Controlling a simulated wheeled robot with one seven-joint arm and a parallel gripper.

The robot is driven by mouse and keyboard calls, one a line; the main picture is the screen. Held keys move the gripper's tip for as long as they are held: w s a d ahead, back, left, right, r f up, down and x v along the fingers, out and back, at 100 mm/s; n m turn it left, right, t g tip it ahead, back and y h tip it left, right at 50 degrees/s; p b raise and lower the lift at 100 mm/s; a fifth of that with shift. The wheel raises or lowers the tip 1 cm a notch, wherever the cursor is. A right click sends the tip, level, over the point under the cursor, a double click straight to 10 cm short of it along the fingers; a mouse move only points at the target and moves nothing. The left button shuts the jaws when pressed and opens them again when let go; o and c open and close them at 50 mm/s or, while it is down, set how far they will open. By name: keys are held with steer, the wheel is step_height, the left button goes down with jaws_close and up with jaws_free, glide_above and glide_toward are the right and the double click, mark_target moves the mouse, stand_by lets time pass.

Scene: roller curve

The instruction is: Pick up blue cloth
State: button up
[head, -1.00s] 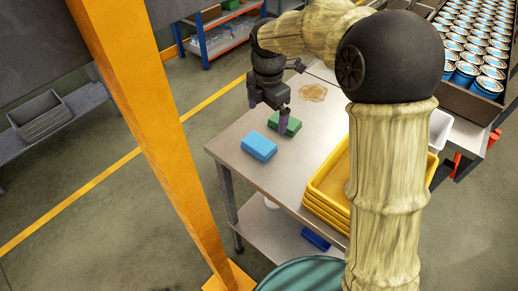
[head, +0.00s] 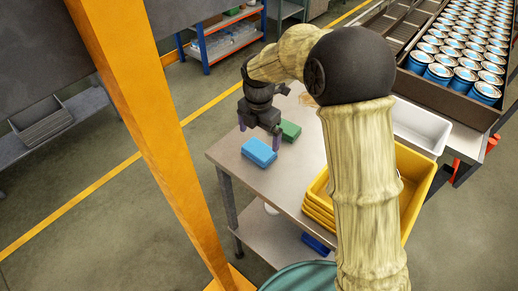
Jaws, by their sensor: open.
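A blue folded cloth (head: 259,152) lies on the grey metal table (head: 290,180) near its left corner. A green folded cloth (head: 290,131) lies just behind it to the right. My gripper (head: 260,138) points down over the blue cloth with its two fingers apart. One finger shows near the cloth's far left side and the other near its right end. Nothing is seen between the fingers. I cannot tell whether the fingertips touch the cloth or the table.
Stacked yellow trays (head: 320,203) stand on the table to the right, partly behind my arm. A white bin (head: 420,127) is beyond them. A tall orange post (head: 150,130) rises at the left. A tray of blue cans (head: 463,62) is at the far right.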

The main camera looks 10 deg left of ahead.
mark_target(259, 148)
steer(key=shift+f, duration=0.3)
steer(key=f+p, duration=0.2)
steer(key=f, duration=0.3)
steer(key=shift+w+f, duration=0.1)
steer(key=shift+w, duration=0.1)
steer(key=shift+c, duration=0.4)
steer(key=c, duration=0.7)
steer(key=r+b, duration=0.1)
steer(key=r, duration=0.3)
steer(key=r+b, duration=0.1)
steer(key=r, duration=0.2)
steer(key=shift+s+a+b, duration=0.25)
steer(key=shift+s+b, duration=0.05)
steer(key=shift+s, duration=0.1)
steer(key=s+a+b, duration=0.1)
steer(key=s+a, duration=0.2)
steer(key=s, duration=0.2)
steer(key=s+a+b, duration=0.2)
steer(key=s, duration=0.3)
steer(key=s+a+b, duration=0.1)
steer(key=s+a, duration=0.2)
steer(key=s, duration=0.2)
steer(key=shift+a+b, duration=0.35)
steer(key=shift+b, duration=0.05)
